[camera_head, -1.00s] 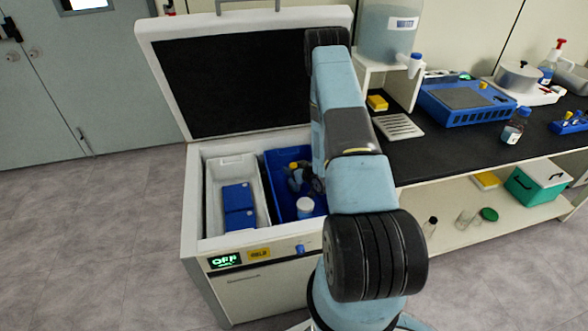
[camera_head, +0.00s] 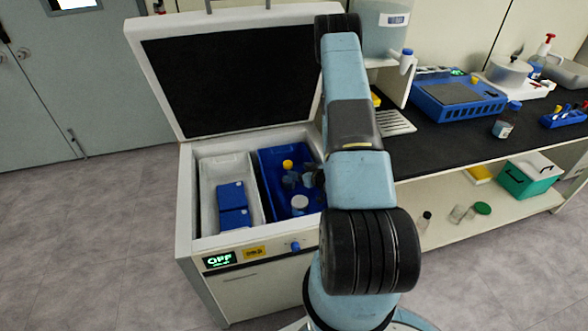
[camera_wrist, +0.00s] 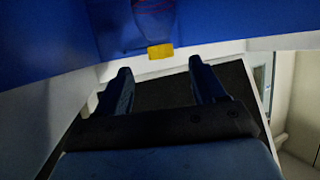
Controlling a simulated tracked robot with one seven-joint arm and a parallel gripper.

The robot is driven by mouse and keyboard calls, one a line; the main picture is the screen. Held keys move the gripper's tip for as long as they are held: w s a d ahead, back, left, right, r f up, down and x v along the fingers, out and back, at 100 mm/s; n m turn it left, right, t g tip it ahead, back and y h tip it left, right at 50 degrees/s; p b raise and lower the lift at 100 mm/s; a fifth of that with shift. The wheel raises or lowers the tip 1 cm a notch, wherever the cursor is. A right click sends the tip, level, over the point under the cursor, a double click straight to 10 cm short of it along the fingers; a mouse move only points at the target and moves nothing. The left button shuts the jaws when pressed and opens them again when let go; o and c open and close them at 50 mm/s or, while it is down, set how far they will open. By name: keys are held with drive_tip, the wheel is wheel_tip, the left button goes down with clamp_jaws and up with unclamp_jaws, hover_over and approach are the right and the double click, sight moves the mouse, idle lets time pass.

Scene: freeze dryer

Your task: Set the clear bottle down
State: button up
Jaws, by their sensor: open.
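The clear bottle with a yellow cap (camera_head: 288,165) stands in the blue bin (camera_head: 264,185) inside the open chest. In the wrist view its yellow cap (camera_wrist: 160,51) shows just beyond my fingertips, with the see-through body (camera_wrist: 153,22) above it against the blue wall. My gripper (camera_wrist: 162,72) is open, with a gap between its two fingers and nothing held. In the head view my gripper (camera_head: 314,178) is just right of the bottle, partly hidden by my arm. The bottle's base is hard to make out.
A jar with a white lid (camera_head: 300,203) stands in the blue bin, nearer the front. The white bin (camera_head: 207,200) at left holds blue boxes (camera_head: 232,196). The chest's raised lid (camera_head: 235,75) stands behind. A dark bench (camera_head: 450,150) with equipment is at right.

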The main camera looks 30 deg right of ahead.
drive_tip(key=w+r+g+h, duration=0.1)
drive_tip(key=w+r, duration=0.1)
drive_tip(key=r, duration=0.7)
drive_tip(key=w+r+g+h, duration=0.1)
drive_tip(key=w+r, duration=0.1)
drive_tip(key=r, duration=0.7)
drive_tip(key=s+a+r+g+h, duration=0.1)
drive_tip(key=s+a+r, duration=0.1)
drive_tip(key=r, duration=0.6)
drive_tip(key=s+a+r+g+h, duration=0.1)
drive_tip(key=s+a+r, duration=0.1)
drive_tip(key=r, duration=0.6)
drive_tip(key=s+a+r+m+g, duration=0.2)
drive_tip(key=s+a+r, duration=0.4)
drive_tip(key=s+r, duration=0.55)
drive_tip(key=s+a+r, duration=0.3)
drive_tip(key=s, duration=0.5)
drive_tip(key=s+a+r+g+y, duration=0.1)
drive_tip(key=s+a+r, duration=0.2)
drive_tip(key=s, duration=0.6)
drive_tip(key=shift+s+a+g, duration=0.2)
drive_tip(key=shift+a+g, duration=0.1)
drive_tip(key=shift+a, duration=0.2)
drive_tip(key=shift+r, duration=0.1)
drive_tip(key=shift+c, duration=0.2)
